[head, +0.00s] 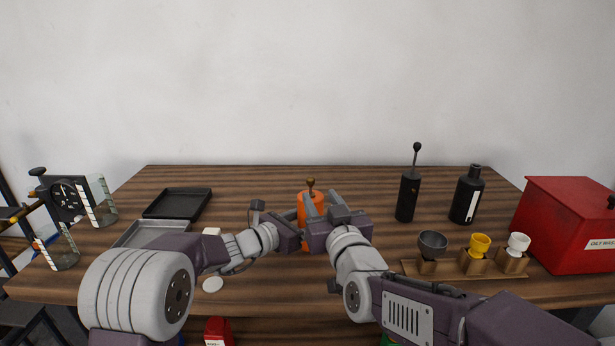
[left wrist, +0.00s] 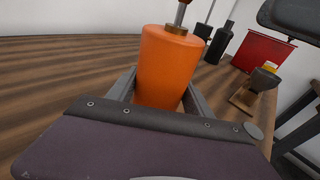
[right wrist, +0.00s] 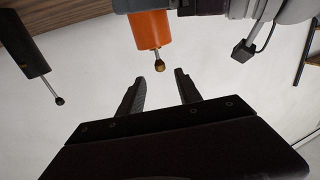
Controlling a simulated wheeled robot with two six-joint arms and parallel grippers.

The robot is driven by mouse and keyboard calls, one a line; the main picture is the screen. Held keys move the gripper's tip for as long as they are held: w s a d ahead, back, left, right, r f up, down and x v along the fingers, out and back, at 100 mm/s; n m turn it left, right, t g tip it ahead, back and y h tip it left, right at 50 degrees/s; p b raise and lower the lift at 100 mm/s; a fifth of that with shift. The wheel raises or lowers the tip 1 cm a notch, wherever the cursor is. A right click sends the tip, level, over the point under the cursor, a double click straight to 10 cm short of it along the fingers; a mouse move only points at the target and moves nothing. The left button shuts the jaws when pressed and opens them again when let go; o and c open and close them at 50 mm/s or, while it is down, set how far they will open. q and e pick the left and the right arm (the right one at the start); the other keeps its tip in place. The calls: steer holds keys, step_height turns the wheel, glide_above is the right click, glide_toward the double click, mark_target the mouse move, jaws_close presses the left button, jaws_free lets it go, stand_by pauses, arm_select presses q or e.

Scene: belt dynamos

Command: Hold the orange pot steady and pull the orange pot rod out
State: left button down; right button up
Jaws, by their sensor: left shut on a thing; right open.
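The orange pot (head: 304,208) stands on the table in the middle of the head view, partly hidden by my grippers. My left gripper (left wrist: 160,92) is shut on its body, one finger on each side in the left wrist view. The orange pot rod (head: 310,183) sticks up from the pot's top and ends in a brass-coloured knob. In the right wrist view the rod's knob (right wrist: 159,66) lies just beyond the gap between the fingertips. My right gripper (right wrist: 155,82) is open and empty, close to the knob and apart from it.
A black pot with a rod (head: 407,195) and a black bottle (head: 467,197) stand to the right. A wooden rack (head: 440,271) with small cups and a red bin (head: 562,230) are further right. Dark and grey trays (head: 178,203) and glass beakers (head: 103,205) are left.

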mark_target(311, 186)
steer(key=x, duration=1.2)
jaws_close()
stand_by(1.0)
